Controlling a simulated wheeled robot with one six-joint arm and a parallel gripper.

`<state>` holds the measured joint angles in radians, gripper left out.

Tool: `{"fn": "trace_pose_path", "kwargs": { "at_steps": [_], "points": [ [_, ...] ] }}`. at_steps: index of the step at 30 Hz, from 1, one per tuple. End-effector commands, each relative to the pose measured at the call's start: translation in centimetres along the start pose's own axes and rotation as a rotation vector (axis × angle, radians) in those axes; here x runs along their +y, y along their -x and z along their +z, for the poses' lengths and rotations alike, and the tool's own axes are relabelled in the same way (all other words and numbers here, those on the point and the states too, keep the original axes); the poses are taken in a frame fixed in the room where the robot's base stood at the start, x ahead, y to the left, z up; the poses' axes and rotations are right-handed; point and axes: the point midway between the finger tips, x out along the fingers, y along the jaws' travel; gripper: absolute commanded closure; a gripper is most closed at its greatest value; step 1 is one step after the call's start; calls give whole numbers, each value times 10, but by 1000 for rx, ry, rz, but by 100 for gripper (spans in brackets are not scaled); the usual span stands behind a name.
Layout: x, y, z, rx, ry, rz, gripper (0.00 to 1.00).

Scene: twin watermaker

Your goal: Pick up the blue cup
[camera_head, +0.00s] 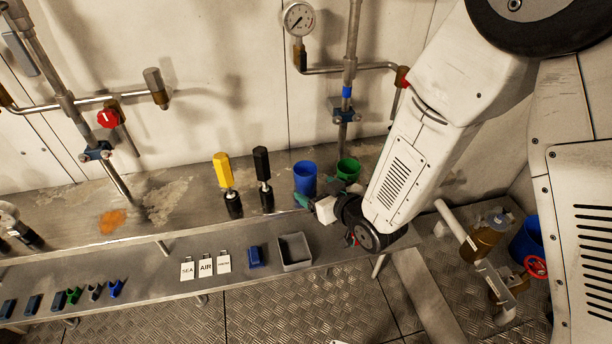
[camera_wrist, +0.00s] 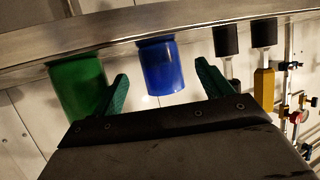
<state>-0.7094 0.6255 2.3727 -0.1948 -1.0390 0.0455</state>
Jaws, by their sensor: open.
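The blue cup (camera_head: 305,178) stands upright on the metal bench, left of a green cup (camera_head: 348,169). My gripper (camera_head: 318,193) is close in front of the cups, and part of it is hidden behind its own body in the head view. In the wrist view, which appears upside down, the open green fingers (camera_wrist: 161,88) point toward the blue cup (camera_wrist: 161,66). The blue cup appears between the two fingertips, with nothing held. I cannot tell whether the fingers reach around it. The green cup (camera_wrist: 77,88) shows beside the left-hand finger in that view.
A black-handled tool (camera_head: 262,175) and a yellow-handled tool (camera_head: 224,175) stand left of the blue cup. A grey open box (camera_head: 294,252), a blue block (camera_head: 256,256) and white labelled tags (camera_head: 205,266) lie on the lower front shelf. Pipes and a gauge (camera_head: 299,19) are behind.

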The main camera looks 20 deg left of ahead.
Motion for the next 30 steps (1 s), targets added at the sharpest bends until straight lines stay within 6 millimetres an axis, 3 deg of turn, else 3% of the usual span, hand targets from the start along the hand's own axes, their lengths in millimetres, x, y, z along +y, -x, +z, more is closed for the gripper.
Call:
{"fn": "trace_pose_path", "kwargs": {
  "at_steps": [12,22,27,30],
  "points": [
    [0,-54,-2,-1,-3,7,22],
    [-2,-62,-2,-2,-2,4,22],
    [-2,-62,-2,-2,-2,4,69],
    [-2,-62,-2,-1,-2,4,71]
  ]
}}
